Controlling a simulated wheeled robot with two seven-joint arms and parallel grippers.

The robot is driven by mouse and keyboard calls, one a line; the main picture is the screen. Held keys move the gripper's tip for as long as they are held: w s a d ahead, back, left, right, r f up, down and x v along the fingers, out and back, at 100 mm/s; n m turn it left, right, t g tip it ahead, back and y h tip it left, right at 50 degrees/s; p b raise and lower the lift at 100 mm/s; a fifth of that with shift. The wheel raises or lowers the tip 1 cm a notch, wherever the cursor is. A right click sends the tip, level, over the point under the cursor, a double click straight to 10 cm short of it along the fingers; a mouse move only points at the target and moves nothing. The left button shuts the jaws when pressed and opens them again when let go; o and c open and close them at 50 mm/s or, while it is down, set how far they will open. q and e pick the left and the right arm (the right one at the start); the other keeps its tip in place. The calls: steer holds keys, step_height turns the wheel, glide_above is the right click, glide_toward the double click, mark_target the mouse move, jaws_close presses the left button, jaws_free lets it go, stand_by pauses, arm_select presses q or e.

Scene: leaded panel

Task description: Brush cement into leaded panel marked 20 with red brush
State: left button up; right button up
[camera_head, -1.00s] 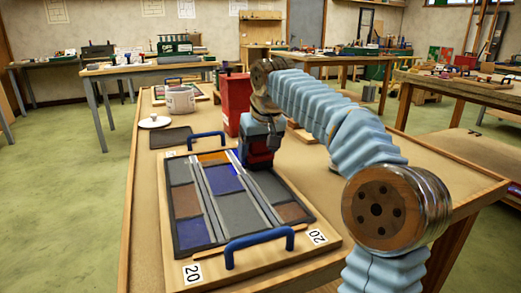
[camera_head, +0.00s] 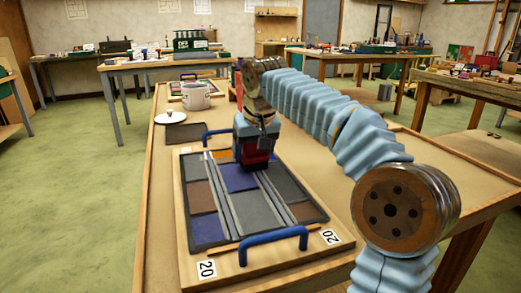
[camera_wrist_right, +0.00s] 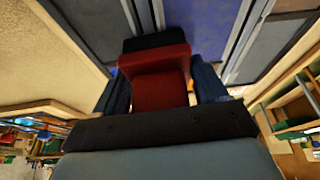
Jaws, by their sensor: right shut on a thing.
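My right gripper (camera_head: 256,151) is shut on the red brush (camera_head: 257,159), above the far middle of the panel. In the right wrist view, the red brush (camera_wrist_right: 158,82) sits between the blue fingers, its dark bristle end (camera_wrist_right: 160,41) over a blue pane. I cannot tell if the bristles touch the glass. My left gripper is not in view.
A light pot (camera_head: 196,95), a white lid (camera_head: 171,117) and a dark flat slab (camera_head: 186,133) stand beyond the panel. A second panel lies farther back. A red box (camera_head: 238,85) is mostly hidden behind my right arm. The bench left of the board is clear.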

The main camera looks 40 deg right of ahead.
steer(key=shift+a, duration=0.15)
steer(key=shift+w+a, duration=0.3)
steer(key=shift+a, duration=0.4)
steer(key=shift+w+a, duration=0.25)
steer(key=shift+a, duration=0.45)
steer(key=shift+r, duration=3)
